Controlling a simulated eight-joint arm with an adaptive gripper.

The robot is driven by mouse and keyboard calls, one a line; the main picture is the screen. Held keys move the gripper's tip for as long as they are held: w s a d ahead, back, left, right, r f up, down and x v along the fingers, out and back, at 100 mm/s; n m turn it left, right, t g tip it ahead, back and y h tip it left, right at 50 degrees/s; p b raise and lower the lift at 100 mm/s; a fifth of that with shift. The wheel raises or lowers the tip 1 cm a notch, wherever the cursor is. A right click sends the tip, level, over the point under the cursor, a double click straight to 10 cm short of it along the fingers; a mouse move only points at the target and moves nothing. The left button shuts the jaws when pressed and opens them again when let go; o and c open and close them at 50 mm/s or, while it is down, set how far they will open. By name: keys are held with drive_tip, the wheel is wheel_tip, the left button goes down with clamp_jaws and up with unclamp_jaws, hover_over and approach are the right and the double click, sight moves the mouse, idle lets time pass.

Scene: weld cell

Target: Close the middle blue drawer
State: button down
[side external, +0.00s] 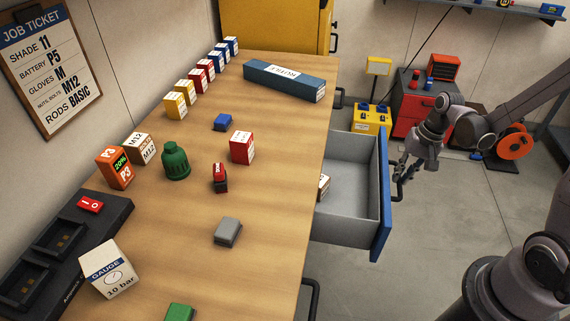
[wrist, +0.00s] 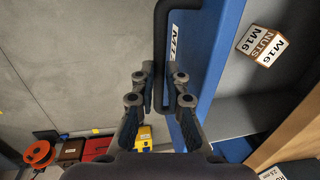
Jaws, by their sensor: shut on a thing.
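The middle blue drawer (side external: 381,205) stands pulled out from the bench's right side, its grey inside showing. Its blue front also shows in the wrist view (wrist: 212,50), with a white label partly visible. The black bar handle (wrist: 161,40) on that front runs between my fingers. My gripper (side external: 401,168) is at the outer side of the drawer front; in the wrist view my gripper (wrist: 160,88) is shut on the handle. A white and brown M16 nuts box (wrist: 262,45) lies in the drawer; only part of it shows in the side view (side external: 323,187).
The wooden bench top (side external: 270,190) holds several small boxes, a green bottle-like item (side external: 176,162) and a long blue box (side external: 285,80). Other handles (side external: 338,97) show along the bench side. A red cabinet (side external: 412,105) and yellow case (side external: 371,118) stand behind.

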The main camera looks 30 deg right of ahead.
drive_tip(key=w+a, duration=1.3)
drive_tip(key=shift+w+a, duration=0.1)
drive_tip(key=c, duration=1.4)
unclamp_jaws()
drive_tip(key=shift+o, duration=0.2)
drive_tip(key=s+d+r, duration=0.2)
drive_tip(key=s+d, duration=0.8)
drive_tip(key=s+d+r, duration=0.2)
drive_tip(key=s+d, duration=0.9)
drive_tip(key=shift+d, duration=0.15)
drive_tip(key=shift+s, duration=0.1)
drive_tip(key=shift+c, duration=0.3)
